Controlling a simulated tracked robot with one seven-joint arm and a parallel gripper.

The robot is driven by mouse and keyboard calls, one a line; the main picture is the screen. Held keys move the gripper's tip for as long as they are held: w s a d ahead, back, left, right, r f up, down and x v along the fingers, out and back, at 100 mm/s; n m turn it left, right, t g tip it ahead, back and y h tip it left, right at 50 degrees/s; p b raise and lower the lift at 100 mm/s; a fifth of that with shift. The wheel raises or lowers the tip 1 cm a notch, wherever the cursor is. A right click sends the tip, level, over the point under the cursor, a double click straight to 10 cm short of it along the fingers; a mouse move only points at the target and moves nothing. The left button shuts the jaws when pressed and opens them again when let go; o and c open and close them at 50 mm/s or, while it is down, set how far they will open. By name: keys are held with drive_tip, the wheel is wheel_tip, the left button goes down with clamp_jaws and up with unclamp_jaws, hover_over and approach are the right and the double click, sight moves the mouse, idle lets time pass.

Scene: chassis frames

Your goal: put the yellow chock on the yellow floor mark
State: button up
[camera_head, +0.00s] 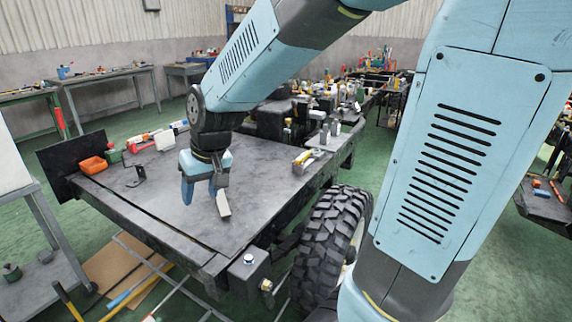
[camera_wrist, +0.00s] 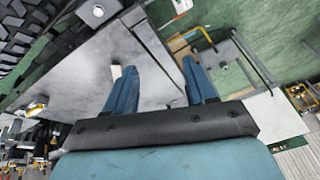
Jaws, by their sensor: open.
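My gripper (camera_head: 202,192) is open above the grey chassis deck (camera_head: 165,195), its fingers pointing down. In the wrist view my gripper (camera_wrist: 160,78) shows two blue fingers spread apart with nothing gripped between them. A small pale cream block (camera_head: 223,204) is close beside the right finger in the head view. No clearly yellow chock and no yellow floor mark can be made out.
An orange bin (camera_head: 93,165), a green container (camera_head: 113,156) and a black bracket (camera_head: 135,176) are at the deck's left. A large tyre (camera_head: 325,240) stands at its right. Cardboard (camera_head: 115,268) and poles lie on the floor in front. The deck's middle is mostly clear.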

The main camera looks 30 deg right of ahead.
drive_tip(key=s+d+r+m+t+h, duration=0.2)
drive_tip(key=s+d+r, duration=0.7)
drive_tip(key=s+d, duration=0.4)
drive_tip(key=shift+s+d+r+m, duration=0.15)
drive_tip(key=shift+s+d+m, duration=0.15)
drive_tip(key=shift+s+d, duration=0.15)
idle(0.4)
